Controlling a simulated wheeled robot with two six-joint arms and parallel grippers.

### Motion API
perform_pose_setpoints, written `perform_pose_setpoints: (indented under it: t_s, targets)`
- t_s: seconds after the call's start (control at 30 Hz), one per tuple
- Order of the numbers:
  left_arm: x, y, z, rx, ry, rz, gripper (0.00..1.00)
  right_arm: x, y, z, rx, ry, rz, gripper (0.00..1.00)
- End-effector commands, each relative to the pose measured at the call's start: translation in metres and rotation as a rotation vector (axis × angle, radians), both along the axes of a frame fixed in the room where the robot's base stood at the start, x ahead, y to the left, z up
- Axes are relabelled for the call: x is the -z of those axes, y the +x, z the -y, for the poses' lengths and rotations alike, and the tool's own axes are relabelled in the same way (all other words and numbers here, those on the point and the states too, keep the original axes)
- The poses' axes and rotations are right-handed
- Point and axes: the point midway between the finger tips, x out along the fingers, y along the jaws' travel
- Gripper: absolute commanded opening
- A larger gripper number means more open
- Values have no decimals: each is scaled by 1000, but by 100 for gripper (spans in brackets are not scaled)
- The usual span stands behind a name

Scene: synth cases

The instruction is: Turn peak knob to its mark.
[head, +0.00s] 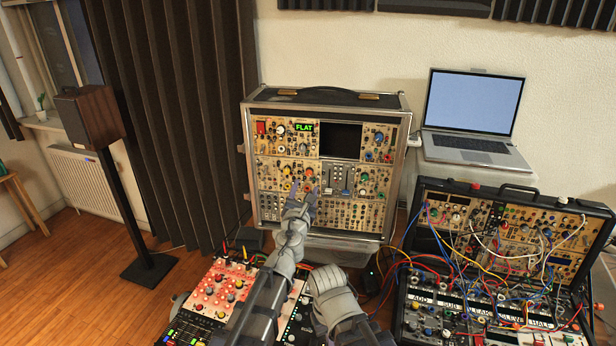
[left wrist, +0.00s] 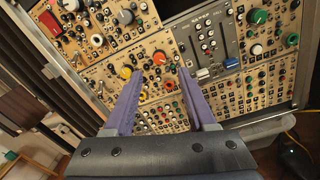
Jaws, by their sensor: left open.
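The upright synth case (head: 246,165) stands ahead against the wall, its tan panels full of knobs and jacks. My left gripper (head: 304,188) is open in front of its lower middle part. In the left wrist view, the two purple fingers of my left gripper (left wrist: 160,74) point at the panel, with an orange knob (left wrist: 159,57) and a red knob (left wrist: 169,86) showing in the gap. A yellow knob (left wrist: 125,72) is just left of the fingers. I cannot read which knob is labelled peak, nor see its mark. Nothing is held.
A green display (head: 304,127) on the case reads FLAT. A second open case (head: 416,200) with many patch cables stands at the right. A laptop (head: 474,102) sits behind it. A red mixer panel (head: 221,288) is at the lower left, below my arm.

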Motion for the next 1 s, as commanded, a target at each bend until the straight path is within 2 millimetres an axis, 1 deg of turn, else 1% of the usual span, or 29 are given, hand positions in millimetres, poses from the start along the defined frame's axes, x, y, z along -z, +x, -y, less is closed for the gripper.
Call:
perform_pose_setpoints:
  t_s: [0.17,0.4,0.5,0.6,0.83,1.0]
  targets:
    - [0,21,3,-1,-2,0,56,0,0,0,0,0,0,0]
    - [0,58,8,-2,-3,-1,56,0,0,0,0,0,0,0]
    - [0,69,9,-2,-4,-1,56,0,0,0,0,0,0,0]
    - [0,74,10,-2,-4,-1,56,0,0,0,0,0,0,0]
    - [0,73,10,-2,-4,-1,56,0,0,0,0,0,0,0]
    - [0,73,10,-2,-4,-1,37,0,0,0,0,0,0,0]
